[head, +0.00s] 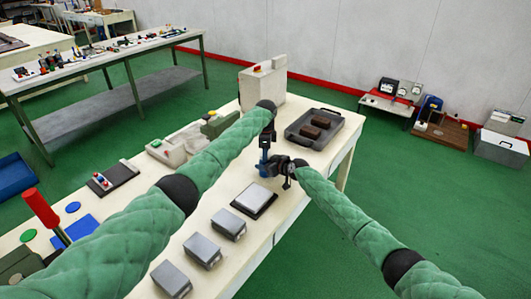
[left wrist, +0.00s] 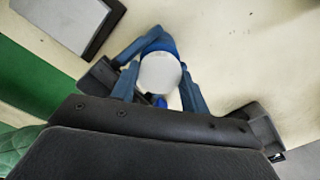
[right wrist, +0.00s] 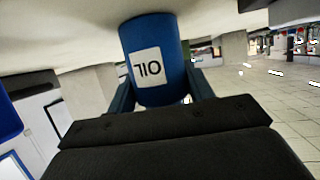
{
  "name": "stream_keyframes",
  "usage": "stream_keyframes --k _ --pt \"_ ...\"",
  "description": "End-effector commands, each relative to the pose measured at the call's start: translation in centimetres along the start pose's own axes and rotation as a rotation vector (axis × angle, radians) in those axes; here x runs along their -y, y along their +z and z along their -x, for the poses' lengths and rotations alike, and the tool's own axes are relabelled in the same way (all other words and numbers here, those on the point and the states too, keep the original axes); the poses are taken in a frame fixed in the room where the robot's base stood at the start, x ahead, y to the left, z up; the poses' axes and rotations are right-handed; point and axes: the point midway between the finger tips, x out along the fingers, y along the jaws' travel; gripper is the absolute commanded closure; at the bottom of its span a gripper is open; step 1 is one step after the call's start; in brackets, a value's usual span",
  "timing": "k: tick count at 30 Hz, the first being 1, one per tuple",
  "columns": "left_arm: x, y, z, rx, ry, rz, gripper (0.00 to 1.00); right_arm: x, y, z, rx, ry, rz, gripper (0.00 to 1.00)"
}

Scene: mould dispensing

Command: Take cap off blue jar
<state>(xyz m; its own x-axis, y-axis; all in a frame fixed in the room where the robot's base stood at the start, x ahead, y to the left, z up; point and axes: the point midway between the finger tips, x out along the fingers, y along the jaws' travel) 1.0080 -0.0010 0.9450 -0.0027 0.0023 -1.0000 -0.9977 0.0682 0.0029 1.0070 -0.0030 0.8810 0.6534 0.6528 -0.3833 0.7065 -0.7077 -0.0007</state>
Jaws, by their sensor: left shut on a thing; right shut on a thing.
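The blue jar (right wrist: 155,35) fills the middle of the right wrist view, with a white label reading OIL that shows upside down there. My right gripper (right wrist: 163,95) is shut around the jar's body from the side. The white round cap (left wrist: 160,73) shows from above in the left wrist view, with blue of the jar beside it. My left gripper (left wrist: 160,90) has its two blue fingers on either side of the cap and is shut on it. In the head view, my left gripper (head: 266,142) is above my right gripper (head: 279,170), and both largely hide the jar. Whether cap and jar still touch cannot be told.
A dark tray (head: 297,138) with two brown blocks stands behind the grippers. A scale (head: 254,198) with a pale plate is in front, with several grey boxes (head: 228,224) along the table's near edge. A beige machine (head: 262,84) stands at the back.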

Motion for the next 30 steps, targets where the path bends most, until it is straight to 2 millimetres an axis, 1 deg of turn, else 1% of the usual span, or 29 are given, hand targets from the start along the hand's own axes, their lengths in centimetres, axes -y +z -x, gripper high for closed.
stream_keyframes --k 3,11,12,14,15,24,26,30 --pt "0.0 -0.1 0.1 -0.001 -0.002 0.033 0.82 0.2 -0.1 -0.1 -0.001 -0.002 0.001 1.0" --pt "0.1 -0.1 0.1 -0.001 -0.002 0.034 0.82 0.2 -0.1 -0.1 -0.001 -0.003 0.001 1.0" --pt "0.1 -0.1 0.1 -0.001 -0.002 0.034 0.47 0.2 -0.1 -0.1 -0.001 -0.003 0.001 1.0" --pt "0.0 -0.1 0.1 -0.001 -0.002 0.033 0.35 0.2 -0.1 -0.1 -0.001 -0.002 0.001 1.0" --pt "0.0 -0.1 0.1 -0.001 -0.002 0.033 0.33 0.2 -0.1 -0.1 -0.001 -0.002 0.001 1.0" --pt "0.0 0.0 0.2 0.0 -0.001 0.033 0.33 0.1 -0.1 0.0 -0.001 -0.001 0.001 1.0" --pt "0.0 0.0 0.5 -0.001 -0.002 0.033 0.33 0.1 -0.1 0.0 -0.001 -0.001 0.001 1.0" --pt "0.1 -0.1 1.9 -0.001 -0.002 0.032 0.33 0.1 -0.1 0.0 -0.001 -0.001 0.0 1.0"
